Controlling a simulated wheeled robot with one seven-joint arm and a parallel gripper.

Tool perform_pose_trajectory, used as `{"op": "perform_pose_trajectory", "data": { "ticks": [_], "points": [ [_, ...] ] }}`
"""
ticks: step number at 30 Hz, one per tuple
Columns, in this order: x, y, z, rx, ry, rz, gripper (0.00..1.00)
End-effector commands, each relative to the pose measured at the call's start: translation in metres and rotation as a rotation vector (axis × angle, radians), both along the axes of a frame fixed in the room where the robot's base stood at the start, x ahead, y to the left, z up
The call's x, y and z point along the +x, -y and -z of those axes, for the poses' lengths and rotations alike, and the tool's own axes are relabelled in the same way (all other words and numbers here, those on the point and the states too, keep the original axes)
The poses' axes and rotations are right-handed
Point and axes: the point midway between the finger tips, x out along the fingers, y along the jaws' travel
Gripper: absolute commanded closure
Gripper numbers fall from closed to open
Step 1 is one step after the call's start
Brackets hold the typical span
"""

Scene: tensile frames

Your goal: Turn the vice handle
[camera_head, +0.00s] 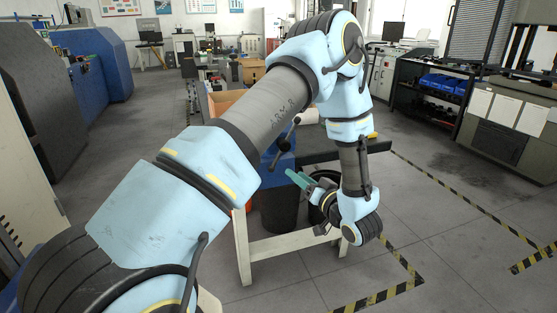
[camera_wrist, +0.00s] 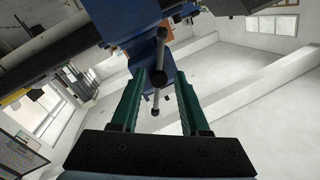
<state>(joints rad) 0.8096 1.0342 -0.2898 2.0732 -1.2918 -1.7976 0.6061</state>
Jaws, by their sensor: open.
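The blue vice (camera_head: 279,152) is on the workbench in the head view, mostly hidden behind my arm. Its dark handle bar (camera_head: 288,137) slants from upper right to lower left. In the wrist view, the blue vice body (camera_wrist: 143,50) is at the top. The handle (camera_wrist: 155,100) stands nearly upright in the picture, with a round dark hub (camera_wrist: 157,76) and knobbed ends. My gripper (camera_head: 293,177) is open, its green fingers pointing at the vice from below and right of the handle. In the wrist view my gripper (camera_wrist: 160,78) frames the handle between its fingers, without visible contact.
The workbench (camera_head: 243,245) has pale legs, and its dark top (camera_head: 345,150) extends to the right. A dark bin is under it. Cardboard boxes (camera_head: 222,102) are behind. Yellow-black floor tape (camera_head: 375,298) marks the open floor at right.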

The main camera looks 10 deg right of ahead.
Motion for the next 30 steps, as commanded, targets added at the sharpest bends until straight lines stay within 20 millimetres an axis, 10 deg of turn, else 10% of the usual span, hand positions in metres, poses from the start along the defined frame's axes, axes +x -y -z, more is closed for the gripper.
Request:
{"op": "perform_pose_trajectory", "data": {
  "ticks": [15,30],
  "points": [
    [0.082,-0.031,-0.003,-0.004,0.001,-0.002,0.55],
    [0.096,-0.036,-0.001,-0.003,0.0,0.0,0.56]
  ]
}}
